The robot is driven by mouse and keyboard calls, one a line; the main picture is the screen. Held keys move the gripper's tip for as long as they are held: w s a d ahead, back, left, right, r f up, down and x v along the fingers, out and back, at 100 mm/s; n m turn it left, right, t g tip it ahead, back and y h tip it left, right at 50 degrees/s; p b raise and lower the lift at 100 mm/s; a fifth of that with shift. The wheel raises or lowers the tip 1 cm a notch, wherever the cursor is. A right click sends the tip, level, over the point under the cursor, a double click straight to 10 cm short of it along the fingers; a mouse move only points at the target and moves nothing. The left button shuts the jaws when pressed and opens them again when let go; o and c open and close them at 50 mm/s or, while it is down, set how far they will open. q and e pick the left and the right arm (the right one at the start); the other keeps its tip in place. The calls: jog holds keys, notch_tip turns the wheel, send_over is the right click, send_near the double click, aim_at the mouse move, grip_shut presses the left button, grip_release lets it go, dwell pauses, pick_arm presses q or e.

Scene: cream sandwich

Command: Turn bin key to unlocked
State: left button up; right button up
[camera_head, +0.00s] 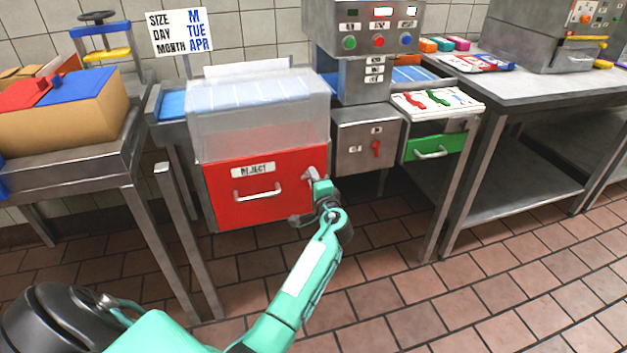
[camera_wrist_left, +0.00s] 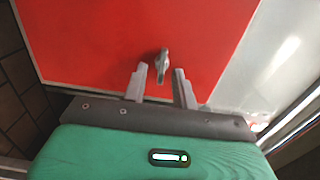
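The red reject bin (camera_head: 235,205) has a white label and a pale handle on its front. A small grey metal key (camera_wrist_left: 162,64) sticks out of the red face in the left wrist view. In the head view the key is hard to tell apart from my fingers. My left gripper (camera_head: 313,176) is at the upper right of the bin front. In the wrist view my left gripper (camera_wrist_left: 160,72) is open, with one finger on each side of the key and a visible gap at both. My right gripper is not in view.
A clear cover (camera_head: 258,115) stands above the bin. A grey control box with a red switch (camera_head: 376,148) and a green drawer (camera_head: 432,147) are to the right. A table with a cardboard box (camera_head: 65,120) is at left. The tiled floor in front is clear.

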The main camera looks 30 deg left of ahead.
pick_arm(q)
jog(key=v, duration=1.3)
jog(key=shift+s+d, duration=0.2)
jog(key=shift+s, duration=0.05)
jog(key=shift+f, duration=0.1)
